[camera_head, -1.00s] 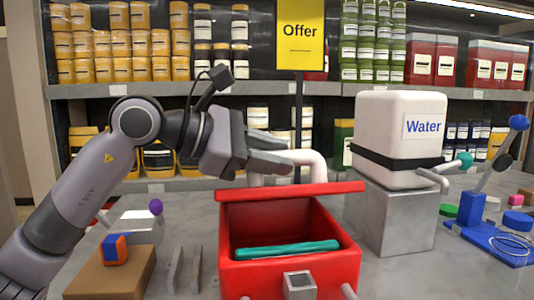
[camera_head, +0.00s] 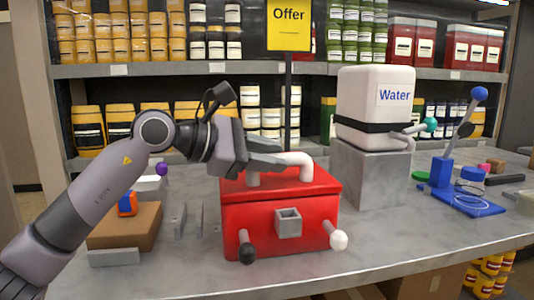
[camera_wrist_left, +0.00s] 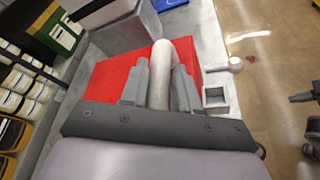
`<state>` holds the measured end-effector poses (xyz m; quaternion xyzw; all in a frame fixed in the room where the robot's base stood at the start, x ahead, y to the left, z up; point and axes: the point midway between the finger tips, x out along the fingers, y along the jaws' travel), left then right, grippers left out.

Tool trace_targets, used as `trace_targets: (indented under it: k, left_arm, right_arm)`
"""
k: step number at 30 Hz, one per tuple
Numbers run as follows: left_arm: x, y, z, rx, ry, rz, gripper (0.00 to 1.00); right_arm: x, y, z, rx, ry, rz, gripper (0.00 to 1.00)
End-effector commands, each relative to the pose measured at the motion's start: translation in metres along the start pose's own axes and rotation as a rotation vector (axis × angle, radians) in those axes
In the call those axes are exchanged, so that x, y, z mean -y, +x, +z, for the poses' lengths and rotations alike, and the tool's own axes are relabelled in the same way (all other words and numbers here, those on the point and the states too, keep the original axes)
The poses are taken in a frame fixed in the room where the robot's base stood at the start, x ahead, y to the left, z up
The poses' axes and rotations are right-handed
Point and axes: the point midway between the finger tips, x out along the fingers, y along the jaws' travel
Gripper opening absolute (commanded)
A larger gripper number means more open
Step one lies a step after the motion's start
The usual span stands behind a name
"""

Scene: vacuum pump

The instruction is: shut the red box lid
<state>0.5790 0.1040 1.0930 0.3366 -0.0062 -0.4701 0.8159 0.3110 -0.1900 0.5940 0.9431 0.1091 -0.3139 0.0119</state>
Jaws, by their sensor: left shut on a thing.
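The red box (camera_head: 255,222) stands on the grey counter, its front facing me. Its red lid (camera_head: 315,183) lies down over the top, and the inside is hidden. A white bent handle (camera_head: 297,160) rises from the lid. My left gripper (camera_head: 280,163) is at the handle above the lid. In the left wrist view the two fingers of my left gripper (camera_wrist_left: 160,88) are on both sides of the white handle (camera_wrist_left: 161,60), shut on it, above the red lid (camera_wrist_left: 103,78). My right gripper is not in view.
A grey block (camera_head: 370,175) with a white water tank (camera_head: 375,105) stands right of the box. A brown block (camera_head: 125,228) and grey upright plates (camera_head: 180,220) stand left. A blue lever stand (camera_head: 460,198) is at the far right. The counter in front is clear.

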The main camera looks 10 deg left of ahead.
Motion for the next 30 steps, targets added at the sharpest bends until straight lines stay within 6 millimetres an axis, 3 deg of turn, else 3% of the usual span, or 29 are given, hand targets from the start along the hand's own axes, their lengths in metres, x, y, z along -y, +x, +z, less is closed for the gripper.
trace_targets:
  k: [3, 16, 17, 18, 19, 30]
  left_arm:
    - [0.0067, 0.0066, -0.0111, -0.018, -0.009, -0.023, 0.00]
    - [0.0083, 0.0085, -0.0128, -0.017, -0.011, -0.028, 0.00]
    - [0.0084, 0.0085, -0.0128, -0.017, -0.011, -0.029, 0.34]
    - [0.0083, 0.0085, -0.0126, -0.016, -0.011, -0.028, 0.47]
    - [0.0081, 0.0083, -0.0124, -0.016, -0.011, -0.028, 0.53]
    - [0.0044, 0.0041, -0.0092, -0.011, -0.005, -0.017, 0.53]
  right_arm:
    - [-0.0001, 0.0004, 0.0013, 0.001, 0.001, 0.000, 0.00]
    - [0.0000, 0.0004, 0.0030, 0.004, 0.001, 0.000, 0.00]
    - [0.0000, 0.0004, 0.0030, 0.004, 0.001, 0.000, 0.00]
    - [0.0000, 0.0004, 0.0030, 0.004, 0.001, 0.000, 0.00]
    - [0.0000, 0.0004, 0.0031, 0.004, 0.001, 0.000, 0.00]
    - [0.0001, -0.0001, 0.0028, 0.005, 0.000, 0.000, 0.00]
